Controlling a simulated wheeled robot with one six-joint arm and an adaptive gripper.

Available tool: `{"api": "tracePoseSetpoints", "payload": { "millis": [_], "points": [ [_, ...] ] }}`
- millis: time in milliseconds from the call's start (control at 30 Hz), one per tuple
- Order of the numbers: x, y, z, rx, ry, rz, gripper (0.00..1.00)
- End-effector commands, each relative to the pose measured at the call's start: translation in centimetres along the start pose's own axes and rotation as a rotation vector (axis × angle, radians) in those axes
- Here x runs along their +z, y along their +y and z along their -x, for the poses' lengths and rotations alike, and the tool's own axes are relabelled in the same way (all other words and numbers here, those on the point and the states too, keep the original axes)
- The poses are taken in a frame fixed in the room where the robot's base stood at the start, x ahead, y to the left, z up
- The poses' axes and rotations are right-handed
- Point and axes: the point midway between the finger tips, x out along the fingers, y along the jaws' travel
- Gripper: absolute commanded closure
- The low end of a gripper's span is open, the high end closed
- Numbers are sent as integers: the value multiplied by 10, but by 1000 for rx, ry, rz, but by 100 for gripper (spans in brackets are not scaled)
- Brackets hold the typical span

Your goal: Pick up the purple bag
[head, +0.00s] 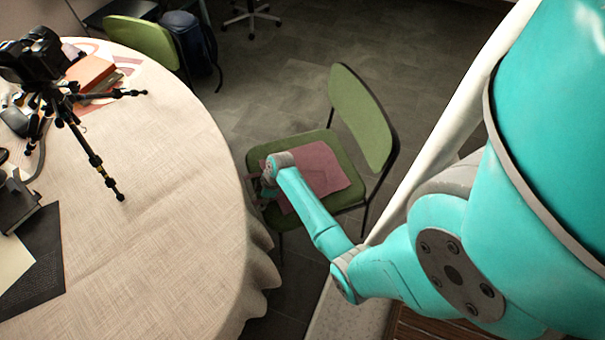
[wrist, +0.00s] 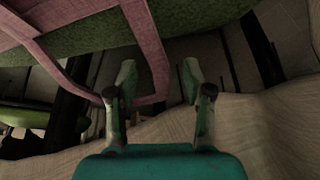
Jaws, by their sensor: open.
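The purple bag (head: 322,168) lies flat on the seat of the green chair in the head view. In the wrist view its pinkish-purple strap (wrist: 148,45) forms a loop hanging past the edge of the green seat. My gripper (wrist: 158,72) is open, its two fingers apart at the strap. One side of the loop shows in the gap between the fingers; I cannot tell whether it lies between them in depth or beyond them. In the head view my gripper (head: 268,186) is at the near left edge of the seat, partly hidden by my wrist.
The green chair (head: 362,115) stands right of a round table (head: 150,190) with a pale cloth, whose edge is close to my gripper. A tripod with camera (head: 75,120) stands on the table. Another green chair with a dark backpack (head: 190,42) is behind. Grey floor is open beyond.

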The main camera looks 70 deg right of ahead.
Motion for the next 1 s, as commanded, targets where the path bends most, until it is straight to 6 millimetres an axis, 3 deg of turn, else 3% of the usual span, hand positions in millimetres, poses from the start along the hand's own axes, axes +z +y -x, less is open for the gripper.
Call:
{"api": "tracePoseSetpoints", "payload": {
  "millis": [200,433,467,667,1000],
  "points": [
    [0,0,-21,0,0,-1,49],
    [0,0,-22,1,0,0,49],
    [0,0,-22,1,0,0,52],
    [0,0,-22,1,0,0,100],
    [0,0,-22,1,0,0,100]
  ]
}}
